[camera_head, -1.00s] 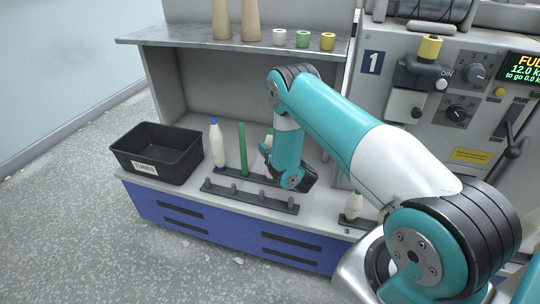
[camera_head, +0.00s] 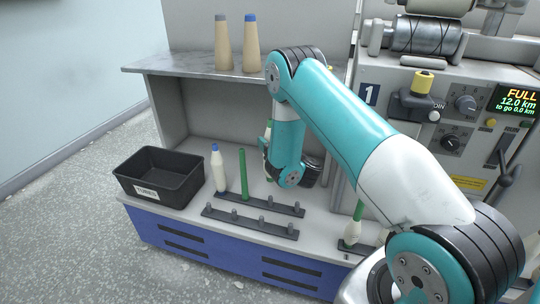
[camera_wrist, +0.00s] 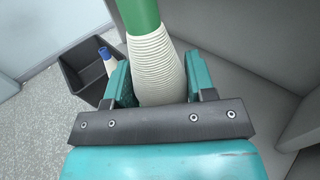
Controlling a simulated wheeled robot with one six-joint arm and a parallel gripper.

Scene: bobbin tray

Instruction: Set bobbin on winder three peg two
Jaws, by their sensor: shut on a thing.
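My gripper (camera_wrist: 160,82) is shut on a bobbin (camera_wrist: 154,62), whose ribbed off-white winding and green tube fill the space between the fingers in the wrist view. In the head view the held bobbin (camera_head: 268,134) shows as a thin strip left of my arm; my arm hides most of it and the gripper. It is over the bench, behind the peg rails. The front peg rail (camera_head: 250,224) has several bare pegs. The back rail (camera_head: 271,204) carries a white bobbin with a blue tip (camera_head: 219,170) and a bare green tube (camera_head: 243,173). Winder three is not identifiable.
A black labelled bin (camera_head: 180,182) stands at the bench's left end. Two brown cones (camera_head: 250,45) stand on the shelf (camera_head: 190,66) above. A green-tipped bobbin (camera_head: 353,232) stands at right, by a machine panel marked 1 (camera_head: 370,94).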

